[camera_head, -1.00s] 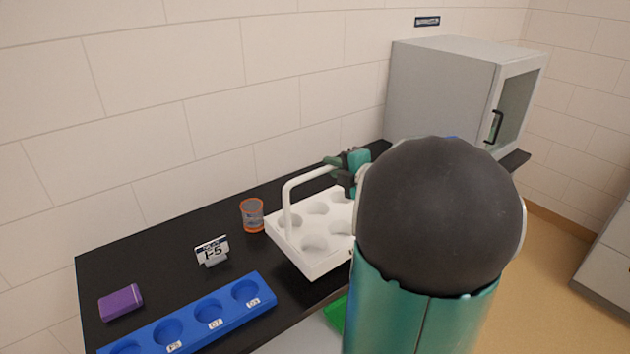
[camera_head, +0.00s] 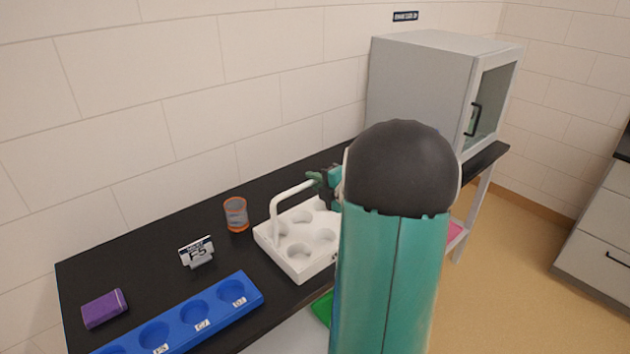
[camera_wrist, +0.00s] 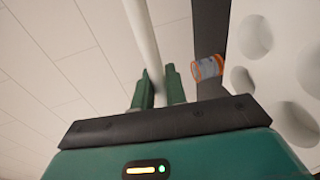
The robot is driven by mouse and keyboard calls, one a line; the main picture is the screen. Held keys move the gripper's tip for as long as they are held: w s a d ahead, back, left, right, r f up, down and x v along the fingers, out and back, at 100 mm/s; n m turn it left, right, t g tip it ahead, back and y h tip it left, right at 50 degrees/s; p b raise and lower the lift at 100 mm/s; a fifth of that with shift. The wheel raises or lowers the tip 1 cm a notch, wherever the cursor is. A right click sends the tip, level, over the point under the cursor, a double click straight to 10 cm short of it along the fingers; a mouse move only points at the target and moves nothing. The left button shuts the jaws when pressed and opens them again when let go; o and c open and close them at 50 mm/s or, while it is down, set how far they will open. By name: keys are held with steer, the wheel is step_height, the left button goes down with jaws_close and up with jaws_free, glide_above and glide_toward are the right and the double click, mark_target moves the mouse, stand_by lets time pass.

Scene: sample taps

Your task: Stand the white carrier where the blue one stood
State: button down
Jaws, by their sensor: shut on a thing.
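The white carrier (camera_head: 278,252) is an open tray with round wells and a tall looped handle. It is at the front edge of the black bench, level; I cannot tell whether it touches the top. My gripper (camera_head: 322,182) is shut on the top bar of its handle. In the wrist view, the green fingers of my gripper (camera_wrist: 158,82) close around the white bar, and the carrier's wells (camera_wrist: 291,122) show at the right. My arm hides the carrier's right part. No blue carrier with a handle is in view; a long blue rack (camera_head: 216,313) with labelled wells lies front left.
An orange-rimmed cup (camera_head: 236,215) stands just behind and left of the carrier. A grey cabinet (camera_head: 420,95) with a glass door is at the back right.

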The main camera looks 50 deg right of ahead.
steer(key=c, duration=1.4)
jaws_free()
steer(key=shift+r, duration=0.15)
steer(key=d+v, duration=0.1)
steer(key=v, duration=1.1)
steer(key=w+a+r+m+g+h, duration=0.2)
steer(key=w+a+r+m+h, duration=0.3)
steer(key=w+a+r+m, duration=0.35)
steer(key=s+a+f+m+g+y, duration=0.2)
steer(key=s+a, duration=0.3)
steer(key=a, duration=0.5)
steer(key=s+a+f+m+g+y, duration=0.2)
steer(key=s+a+m+g, duration=0.1)
steer(key=a, duration=0.8)
steer(key=s+a+f+m+g+y, duration=0.2)
steer(key=s+a, duration=0.4)
steer(key=a, duration=0.4)
steer(key=shift+s+a+m+g, duration=0.35)
steer(key=shift+m+g, duration=0.25)
steer(key=shift+m, duration=0.25)
